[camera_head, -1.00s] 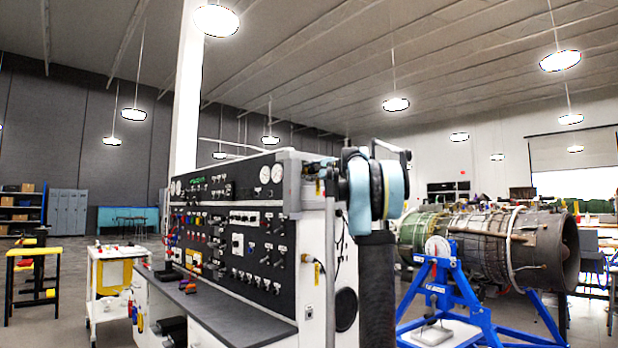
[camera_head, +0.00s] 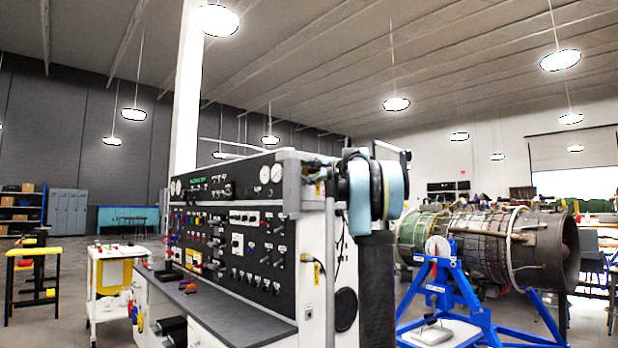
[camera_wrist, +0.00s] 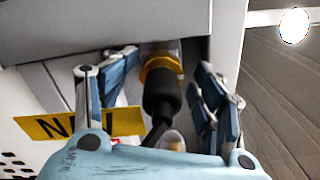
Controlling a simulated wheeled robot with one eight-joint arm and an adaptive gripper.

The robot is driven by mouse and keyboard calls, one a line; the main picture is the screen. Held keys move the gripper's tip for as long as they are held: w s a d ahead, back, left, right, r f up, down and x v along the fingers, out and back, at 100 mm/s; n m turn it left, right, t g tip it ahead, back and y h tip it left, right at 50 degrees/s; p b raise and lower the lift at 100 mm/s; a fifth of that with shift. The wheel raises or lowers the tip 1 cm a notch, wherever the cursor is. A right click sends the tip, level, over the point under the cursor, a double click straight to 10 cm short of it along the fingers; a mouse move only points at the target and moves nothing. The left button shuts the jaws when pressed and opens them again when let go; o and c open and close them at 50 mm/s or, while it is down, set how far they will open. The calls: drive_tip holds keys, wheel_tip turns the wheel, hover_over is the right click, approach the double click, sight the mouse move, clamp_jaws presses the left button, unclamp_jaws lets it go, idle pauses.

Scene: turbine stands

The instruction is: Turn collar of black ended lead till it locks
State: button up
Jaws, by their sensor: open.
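In the wrist view, the black ended lead (camera_wrist: 161,95) sits in a fitting under a grey ledge, with a yellow-gold collar (camera_wrist: 160,66) just above its black end. My gripper (camera_wrist: 167,66) is open. One blue and grey finger stands to the left of the collar and one to the right, with visible gaps. The lead's cable runs down behind my gripper's pale blue body, which hides its lower part.
A yellow label (camera_wrist: 78,124) lies left of the lead, close to the left finger. A second, pale rounded fitting (camera_wrist: 172,141) sits just below. In the head view, the black control console (camera_head: 235,245) stands ahead, with a turbine engine (camera_head: 490,240) on a blue stand to its right.

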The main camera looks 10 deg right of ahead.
sight(317, 171)
drive_tip(key=shift+s, duration=0.15)
idle(0.4)
drive_tip(key=shift+v, duration=2.4)
